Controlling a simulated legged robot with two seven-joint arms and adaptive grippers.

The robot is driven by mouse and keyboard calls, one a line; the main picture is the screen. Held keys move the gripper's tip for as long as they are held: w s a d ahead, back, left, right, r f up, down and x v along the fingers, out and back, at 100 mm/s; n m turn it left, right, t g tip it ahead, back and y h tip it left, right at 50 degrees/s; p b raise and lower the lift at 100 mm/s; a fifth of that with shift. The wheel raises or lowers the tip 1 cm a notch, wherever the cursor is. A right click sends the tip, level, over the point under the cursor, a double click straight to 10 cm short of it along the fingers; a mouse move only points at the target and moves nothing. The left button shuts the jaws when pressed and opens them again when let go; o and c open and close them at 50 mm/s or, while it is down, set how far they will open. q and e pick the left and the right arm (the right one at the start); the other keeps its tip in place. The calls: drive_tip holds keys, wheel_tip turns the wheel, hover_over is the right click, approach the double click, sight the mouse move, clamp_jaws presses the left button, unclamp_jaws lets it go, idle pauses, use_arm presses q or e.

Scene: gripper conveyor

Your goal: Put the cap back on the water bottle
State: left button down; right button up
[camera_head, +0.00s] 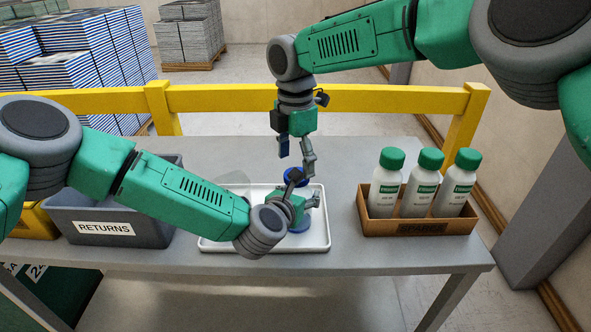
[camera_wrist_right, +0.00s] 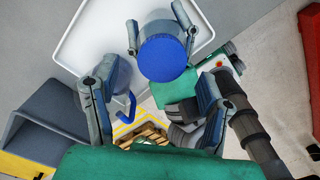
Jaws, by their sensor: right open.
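The water bottle stands on the white tray (camera_head: 318,243), its blue lower part (camera_head: 300,226) showing below my left gripper (camera_head: 305,204), whose fingers close around its body. The blue cap (camera_head: 297,174) is at the bottle's top; in the right wrist view the round blue cap (camera_wrist_right: 163,58) faces me between the left gripper's fingers. I cannot tell how firmly it sits. My right gripper (camera_head: 296,155) points down just above the cap, open and empty. Its spread fingers (camera_wrist_right: 152,103) show in the wrist view, apart from the cap. Much of the bottle is hidden by my left gripper.
A grey RETURNS bin (camera_head: 150,238) stands left, partly behind my left arm. A pale see-through object (camera_head: 236,178) shows behind that arm. A brown box (camera_head: 418,222) with several green-capped bottles stands right. A yellow rail (camera_head: 215,98) runs behind the table (camera_head: 345,262).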

use_arm(q)
drive_tip(key=shift+f, duration=0.1)
use_arm(e)
drive_tip(key=shift+r, duration=0.6)
drive_tip(key=shift+c, duration=0.3)
wheel_tip(320, 180, up, 4)
drive_tip(key=shift+f+n, duration=0.25)
drive_tip(key=shift+n, duration=0.75)
drive_tip(key=shift+f, duration=4.05)
